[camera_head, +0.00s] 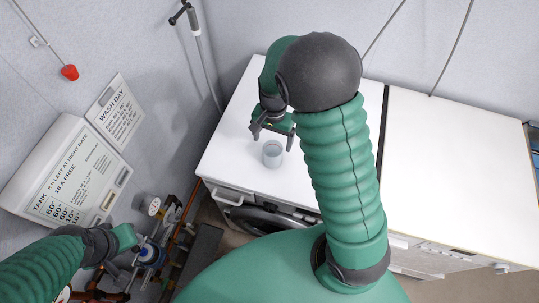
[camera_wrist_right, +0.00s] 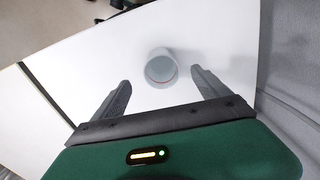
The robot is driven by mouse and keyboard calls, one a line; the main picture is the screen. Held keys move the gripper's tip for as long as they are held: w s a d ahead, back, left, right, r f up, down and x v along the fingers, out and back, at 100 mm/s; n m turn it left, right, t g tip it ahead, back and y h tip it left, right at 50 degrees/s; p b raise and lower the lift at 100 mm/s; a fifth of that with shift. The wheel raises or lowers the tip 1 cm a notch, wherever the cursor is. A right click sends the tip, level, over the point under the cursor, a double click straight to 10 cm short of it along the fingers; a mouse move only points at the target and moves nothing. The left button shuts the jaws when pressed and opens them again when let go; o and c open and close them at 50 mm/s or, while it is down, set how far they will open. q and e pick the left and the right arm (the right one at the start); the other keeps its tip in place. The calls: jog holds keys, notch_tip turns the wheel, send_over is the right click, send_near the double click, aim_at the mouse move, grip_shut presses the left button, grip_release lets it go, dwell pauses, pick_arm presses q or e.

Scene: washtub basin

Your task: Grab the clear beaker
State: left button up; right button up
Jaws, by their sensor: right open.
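The clear beaker (camera_head: 272,154) stands upright on the white top of the washing machine (camera_head: 228,150), near its front edge. In the right wrist view the beaker (camera_wrist_right: 161,68) shows from above, with a reddish line near its rim. My right gripper (camera_head: 273,134) is open and empty just behind the beaker. In the right wrist view its two fingers (camera_wrist_right: 160,88) lie apart on either side of the beaker's line, with the beaker a little ahead of the tips. My left gripper (camera_head: 136,262) is at the lower left, over pipes; its finger opening is unclear.
A white counter (camera_head: 455,160) adjoins the machine on the right. Valves and copper pipes (camera_head: 155,240) stand at the lower left beside a white sign box (camera_head: 65,175). A grey wall runs behind. The machine top around the beaker is clear.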

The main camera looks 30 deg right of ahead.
send_over(272, 154)
jog(key=s, duration=0.2)
jog(key=f, duration=0.5)
jog(key=shift+w+a+f, duration=0.1)
jog(key=shift+a+f, duration=0.2)
jog(key=shift+f, duration=0.05)
jog(key=shift+a+f, duration=0.2)
jog(key=shift+f, duration=0.1)
jog(key=f, duration=0.1)
jog(key=a+f+p, duration=0.1)
jog(key=f, duration=0.1)
jog(key=shift+s+f, duration=0.2)
jog(key=shift+f, duration=0.25)
jog(key=shift+w+d+f, duration=0.2)
jog(key=shift+d, duration=0.6)
jog(key=c, duration=0.5)
jog(key=shift+c, duration=1.2)
jog(key=shift+s+a, duration=0.1)
jog(key=shift+a, duration=0.25)
jog(key=c, duration=0.5)
jog(key=shift+a+r, duration=0.1)
jog(key=shift+a, duration=0.05)
jog(key=shift+c, duration=1)
jog(key=shift+a, duration=0.1)
pick_arm(q)
jog(key=shift+w+r, duration=0.35)
jog(key=shift+r, duration=0.1)
